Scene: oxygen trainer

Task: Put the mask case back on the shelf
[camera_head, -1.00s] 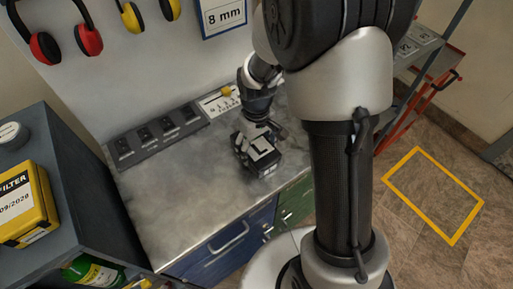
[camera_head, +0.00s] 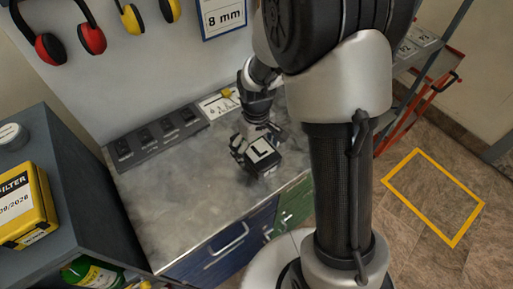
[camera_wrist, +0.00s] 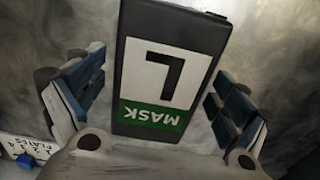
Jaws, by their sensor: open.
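The mask case (camera_head: 266,161) is a small dark box with a white label reading "L". It rests on the grey worktop near the front right edge. In the wrist view the case (camera_wrist: 168,70) shows its label with "L" and a green "MASK" strip, upside down. My gripper (camera_head: 255,150) is at the case. In the wrist view its blue-padded fingers (camera_wrist: 160,95) stand open on either side of the case, with gaps between pads and case sides. The shelf for the case cannot be made out for certain.
A dark shelf unit (camera_head: 75,185) at left holds a yellow filter box (camera_head: 22,205), a white-lidded jar (camera_head: 12,136) and a green bottle (camera_head: 92,272). A dark labelled strip (camera_head: 155,138) lies along the wall. The worktop's left part (camera_head: 170,205) is clear.

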